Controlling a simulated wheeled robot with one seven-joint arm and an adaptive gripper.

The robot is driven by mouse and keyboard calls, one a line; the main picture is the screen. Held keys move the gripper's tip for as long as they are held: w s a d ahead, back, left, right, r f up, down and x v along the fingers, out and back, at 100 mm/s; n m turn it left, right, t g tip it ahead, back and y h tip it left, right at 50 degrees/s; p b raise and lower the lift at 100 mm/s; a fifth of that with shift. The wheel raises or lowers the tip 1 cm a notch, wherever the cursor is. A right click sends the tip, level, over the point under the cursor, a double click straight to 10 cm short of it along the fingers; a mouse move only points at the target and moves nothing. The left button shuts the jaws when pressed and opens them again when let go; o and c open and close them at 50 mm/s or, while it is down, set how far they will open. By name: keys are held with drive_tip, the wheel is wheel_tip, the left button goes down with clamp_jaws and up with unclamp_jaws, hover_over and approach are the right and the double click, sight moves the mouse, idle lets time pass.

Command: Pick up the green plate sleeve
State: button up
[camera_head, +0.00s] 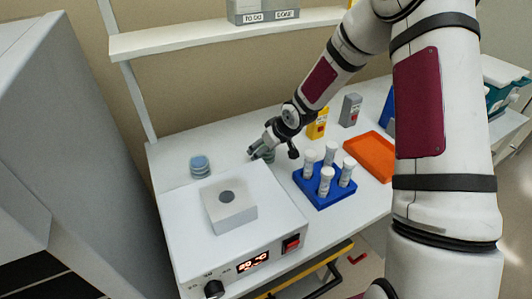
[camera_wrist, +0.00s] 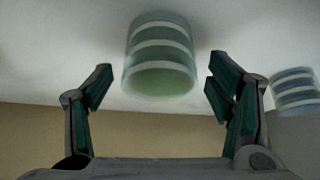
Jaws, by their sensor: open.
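The green plate sleeve (camera_wrist: 160,60), a short round stack with pale bands, stands on the white bench and shows between and beyond my fingers in the wrist view. In the head view the sleeve (camera_head: 269,156) is partly hidden by my gripper (camera_head: 273,149). My gripper also shows in the wrist view (camera_wrist: 158,78), its two fingers spread wide and empty, one on each side of the sleeve's outline. I see no finger clearly touching it.
A blue banded stack (camera_head: 200,166) stands to the left. A white heater block unit (camera_head: 230,207) is in front. A blue rack (camera_head: 322,193) with several white-capped vials and an orange tray (camera_head: 370,153) lie to the right. A shelf (camera_head: 220,35) runs above.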

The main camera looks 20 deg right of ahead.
drive_tip(key=shift+c, duration=0.4)
drive_tip(key=c, duration=1.3)
drive_tip(key=shift+o, duration=0.2)
